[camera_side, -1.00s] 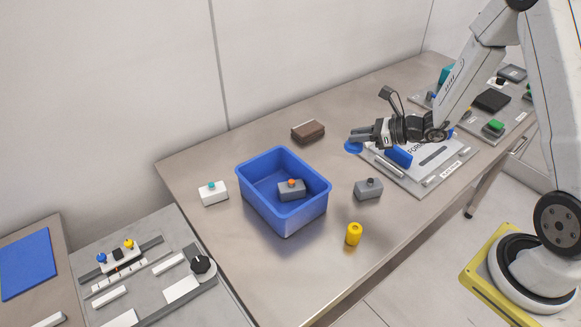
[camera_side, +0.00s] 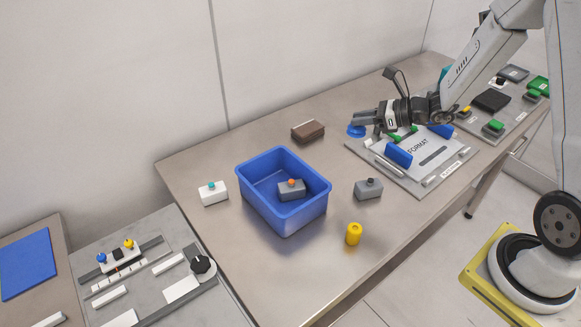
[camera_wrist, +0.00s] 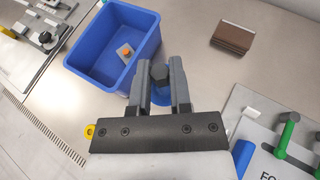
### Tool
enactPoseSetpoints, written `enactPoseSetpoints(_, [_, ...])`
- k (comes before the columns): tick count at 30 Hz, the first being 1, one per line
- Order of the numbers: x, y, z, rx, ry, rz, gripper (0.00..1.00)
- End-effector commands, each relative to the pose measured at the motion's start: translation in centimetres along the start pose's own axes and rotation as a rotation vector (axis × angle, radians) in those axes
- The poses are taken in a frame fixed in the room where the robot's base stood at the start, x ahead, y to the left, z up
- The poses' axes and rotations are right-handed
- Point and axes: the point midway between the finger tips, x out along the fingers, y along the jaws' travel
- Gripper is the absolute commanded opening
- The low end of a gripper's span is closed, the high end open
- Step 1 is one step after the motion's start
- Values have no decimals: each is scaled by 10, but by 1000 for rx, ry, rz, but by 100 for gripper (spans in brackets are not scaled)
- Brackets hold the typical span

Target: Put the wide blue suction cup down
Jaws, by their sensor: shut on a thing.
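The wide blue suction cup (camera_side: 356,131) is at the tip of my gripper (camera_side: 366,121), its blue disc facing down. In the wrist view my gripper (camera_wrist: 160,85) is shut on the cup's dark hexagonal top, and the blue disc (camera_wrist: 162,97) shows below the fingers. The cup is over or near the left back corner of the FORMAT plate (camera_side: 440,180). I cannot tell whether it touches any surface.
A blue bin (camera_side: 258,212) holds a grey block with an orange top (camera_side: 290,190). A brown block (camera_side: 308,130) lies left of my gripper. A grey block (camera_side: 367,190), a yellow cylinder (camera_side: 353,234) and a white block (camera_side: 213,194) stand around the bin. Blue and green pieces (camera_side: 398,154) are on the plate.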

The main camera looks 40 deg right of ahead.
Motion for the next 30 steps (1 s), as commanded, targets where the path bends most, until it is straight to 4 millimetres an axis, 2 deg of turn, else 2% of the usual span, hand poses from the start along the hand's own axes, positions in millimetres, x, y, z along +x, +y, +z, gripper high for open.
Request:
enactPoseSetpoints(8, [30, 46, 14, -60, -1, 145, 0])
enactPoseSetpoints(11, [42, 68, 19, -89, -1, 214, 0])
enactPoseSetpoints(21, [78, 168, 34, -207, -2, 499, 0])
enactPoseSetpoints(30, [89, 256, 38, -305, 1, 741, 0])
